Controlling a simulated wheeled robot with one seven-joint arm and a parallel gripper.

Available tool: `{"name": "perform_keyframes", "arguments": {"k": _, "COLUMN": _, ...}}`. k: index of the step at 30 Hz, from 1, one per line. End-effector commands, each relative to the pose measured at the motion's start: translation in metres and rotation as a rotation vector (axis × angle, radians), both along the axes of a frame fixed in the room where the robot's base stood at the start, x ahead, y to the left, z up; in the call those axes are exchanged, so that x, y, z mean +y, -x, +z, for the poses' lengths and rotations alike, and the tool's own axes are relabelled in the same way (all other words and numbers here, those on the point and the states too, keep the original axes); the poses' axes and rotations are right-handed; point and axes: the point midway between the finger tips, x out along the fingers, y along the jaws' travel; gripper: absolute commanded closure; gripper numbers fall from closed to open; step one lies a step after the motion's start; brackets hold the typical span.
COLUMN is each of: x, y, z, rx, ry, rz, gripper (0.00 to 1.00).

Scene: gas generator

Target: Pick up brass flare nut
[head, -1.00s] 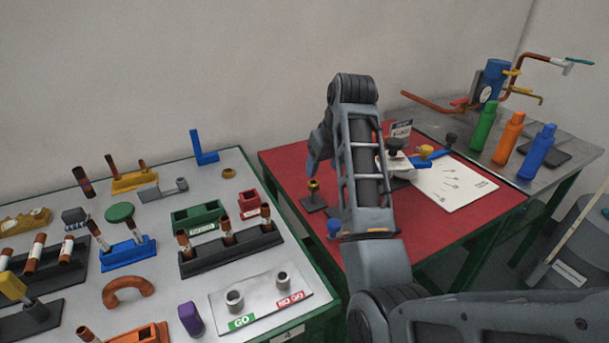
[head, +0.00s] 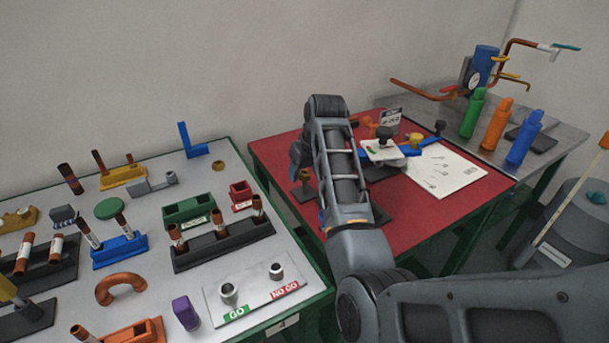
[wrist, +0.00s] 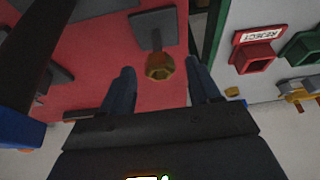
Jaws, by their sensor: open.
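A brass nut-like piece (head: 304,175) sits on top of a dark post stand on the red table top, at its left side. In the wrist view this brass piece (wrist: 160,66) shows between and just beyond my fingertips. My gripper (wrist: 161,78) is open and empty, one finger on each side of it in the picture; contact cannot be told. In the head view my gripper (head: 299,158) is just above the piece, partly hidden by my arm. A second small brass ring (head: 218,164) lies at the back of the grey table, and in the wrist view (wrist: 232,91) right of my fingers.
The grey table (head: 235,237) holds a red bin (head: 241,195), a green bin (head: 188,208), a blue bracket (head: 193,142) and racks of copper tubes. On the red table (head: 400,222) stand a blue-and-white fixture (head: 384,150) and a white sheet (head: 443,171). Coloured bottles (head: 497,124) stand behind.

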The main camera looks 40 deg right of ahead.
Motion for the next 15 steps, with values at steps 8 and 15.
{"name": "perform_keyframes", "arguments": {"k": 8, "x": -0.0001, "y": 0.0001, "z": 0.0003, "rx": 0.0, "ry": 0.0, "rz": 0.0, "gripper": 0.58}}
{"name": "perform_keyframes", "arguments": {"k": 15, "x": -0.0001, "y": 0.0002, "z": 0.0004, "rx": 0.0, "ry": 0.0, "rz": 0.0, "gripper": 0.81}}
